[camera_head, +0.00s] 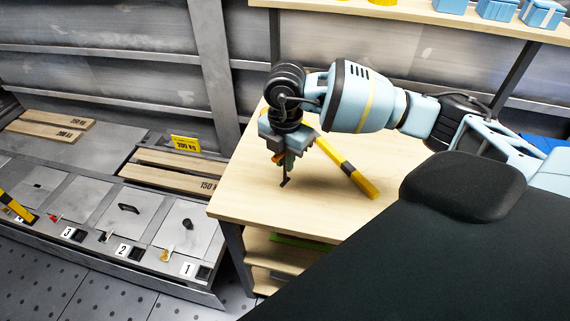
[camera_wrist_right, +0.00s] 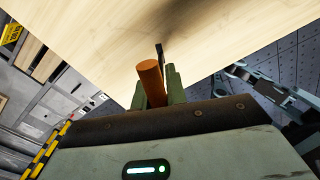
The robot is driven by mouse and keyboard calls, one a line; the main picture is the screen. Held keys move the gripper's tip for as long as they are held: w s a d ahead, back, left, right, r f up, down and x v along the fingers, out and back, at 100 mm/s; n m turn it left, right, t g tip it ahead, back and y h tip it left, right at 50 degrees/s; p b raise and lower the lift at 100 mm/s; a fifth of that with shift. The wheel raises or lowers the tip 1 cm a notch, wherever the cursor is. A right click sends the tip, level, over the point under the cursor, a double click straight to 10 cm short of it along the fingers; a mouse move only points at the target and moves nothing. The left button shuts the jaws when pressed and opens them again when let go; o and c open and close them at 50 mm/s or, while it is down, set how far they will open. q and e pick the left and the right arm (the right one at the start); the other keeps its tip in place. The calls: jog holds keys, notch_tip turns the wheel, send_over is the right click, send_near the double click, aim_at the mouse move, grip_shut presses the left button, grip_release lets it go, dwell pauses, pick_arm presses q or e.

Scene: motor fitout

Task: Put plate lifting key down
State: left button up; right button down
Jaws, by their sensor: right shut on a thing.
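My right gripper (camera_head: 284,162) is above the left part of the wooden bench top (camera_head: 250,190), pointing down. It is shut on the plate lifting key, whose thin dark end (camera_head: 286,182) sticks out below the fingers. In the right wrist view the key's orange-brown round handle (camera_wrist_right: 150,80) sits at the green fingers (camera_wrist_right: 157,92), with a thin dark piece beside it. I cannot tell whether the key touches the bench. My left gripper is not in view.
A yellow-and-black striped bar (camera_head: 348,168) slants down behind the gripper. To the left is a grey floor unit with numbered plates (camera_head: 130,210) and wooden beams (camera_head: 180,170). A back shelf (camera_head: 430,14) holds blue boxes. The bench's front area is clear.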

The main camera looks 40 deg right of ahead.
jog(key=shift+f, duration=1.15)
jog(key=shift+f, duration=0.1)
jog(key=c, duration=1.4)
grip_release()
jog(key=shift+c, duration=0.2)
notch_tip(320, 180, up, 12)
jog(key=shift+r, duration=0.1)
